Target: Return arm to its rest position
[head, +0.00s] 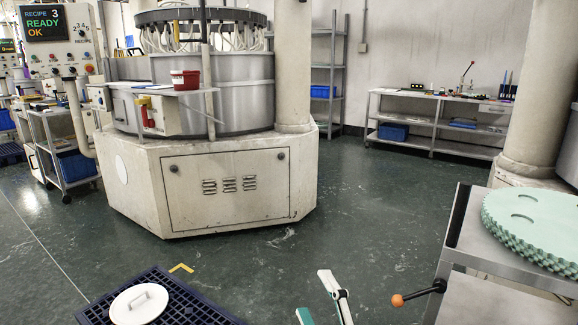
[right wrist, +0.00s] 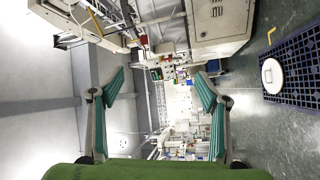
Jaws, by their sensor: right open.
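My right gripper (head: 323,300) shows at the bottom centre of the head view, in front of the bare green floor. In the right wrist view its two fingers with teal pads (right wrist: 158,95) stand wide apart with nothing between them, so it is open and empty. My left gripper is in neither view.
A dark blue pallet (head: 198,305) with a white handled lid (head: 139,304) lies at the lower left. A metal cart (head: 462,236) with pale green toothed discs (head: 535,225) and an orange-knobbed lever (head: 398,300) stands at right. A large lapping machine (head: 235,190) stands behind; floor between is clear.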

